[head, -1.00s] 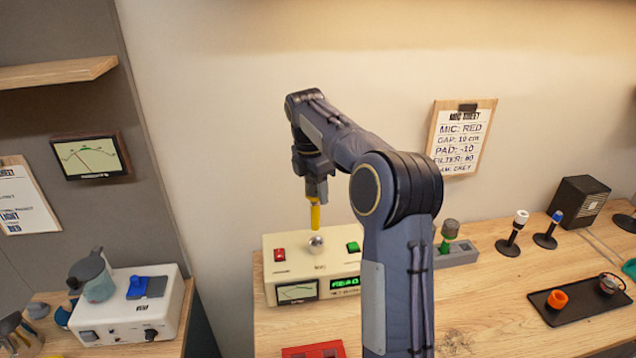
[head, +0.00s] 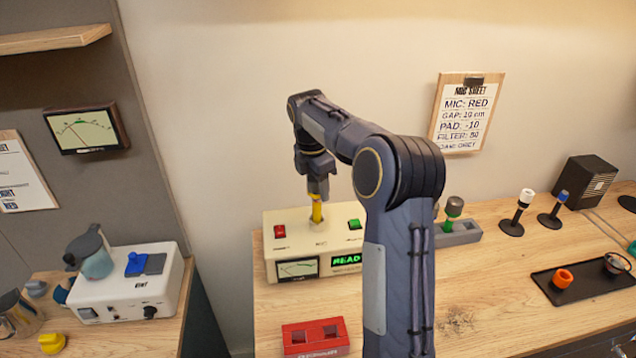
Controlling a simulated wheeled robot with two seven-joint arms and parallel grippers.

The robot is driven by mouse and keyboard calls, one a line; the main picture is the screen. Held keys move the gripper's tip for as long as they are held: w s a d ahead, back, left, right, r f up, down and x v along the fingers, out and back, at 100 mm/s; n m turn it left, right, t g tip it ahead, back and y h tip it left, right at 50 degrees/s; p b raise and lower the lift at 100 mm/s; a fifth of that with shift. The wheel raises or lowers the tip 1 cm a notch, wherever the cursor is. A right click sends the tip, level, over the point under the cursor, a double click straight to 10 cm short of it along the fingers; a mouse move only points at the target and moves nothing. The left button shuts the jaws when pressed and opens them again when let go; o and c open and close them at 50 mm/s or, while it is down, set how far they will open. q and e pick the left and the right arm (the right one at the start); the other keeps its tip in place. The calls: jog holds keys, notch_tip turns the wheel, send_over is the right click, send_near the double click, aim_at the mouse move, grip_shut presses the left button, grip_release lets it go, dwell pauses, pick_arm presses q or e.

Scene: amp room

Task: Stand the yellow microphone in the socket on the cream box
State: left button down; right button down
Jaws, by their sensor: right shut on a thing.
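The yellow microphone (head: 316,211) is upright in my right gripper (head: 318,196), which is shut on its upper part. Its lower end meets the top of the cream box (head: 292,245) at the socket spot, between a red switch and a green switch. The socket is mostly hidden by the microphone, and I cannot tell how deep the lower end sits. My right arm covers the right part of the box. My left gripper is not in view.
A grey holder (head: 460,236) with a green item stands right of the box. Two small microphones on stands (head: 518,214) (head: 552,220) and a black tray (head: 585,287) are farther right. A red block (head: 315,338) lies in front. A white device (head: 125,290) stands at left.

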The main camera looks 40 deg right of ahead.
jog(key=shift+f, duration=0.2)
jog(key=c, duration=0.7)
grip_release()
jog(key=r, duration=0.5)
jog(key=a+r, duration=0.1)
jog(key=r, duration=0.1)
jog(key=shift+r, duration=0.3)
